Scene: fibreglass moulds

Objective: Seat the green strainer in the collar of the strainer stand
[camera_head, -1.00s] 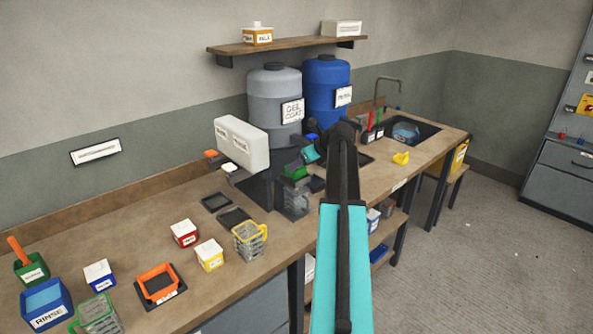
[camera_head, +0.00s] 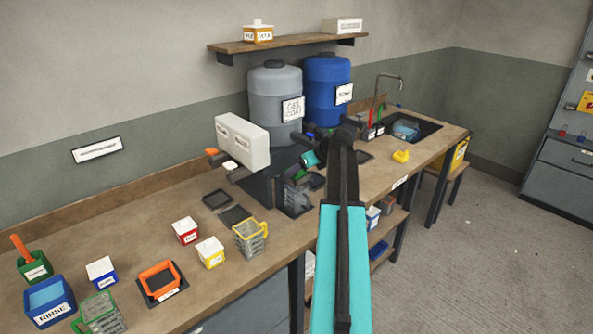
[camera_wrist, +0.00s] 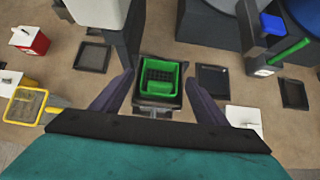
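The green strainer (camera_wrist: 160,66) is a square green tray with a dark mesh floor, seen from above in the wrist view. It appears to sit level inside the dark collar (camera_wrist: 163,104) of the strainer stand, above a clear jug; how deep it sits cannot be told. My gripper (camera_wrist: 160,80) is open, with one finger on each side of the strainer and a gap to each. In the head view, my gripper (camera_head: 300,166) hides most of the strainer, and a clear jug (camera_head: 297,201) stands below it.
A white dispenser box (camera_head: 242,143) stands close left of my gripper. Grey (camera_head: 275,80) and blue (camera_head: 327,85) drums stand behind. A yellow-rimmed jug (camera_head: 249,239), small boxes and dark trays lie along the bench to the left. Bare bench shows between them.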

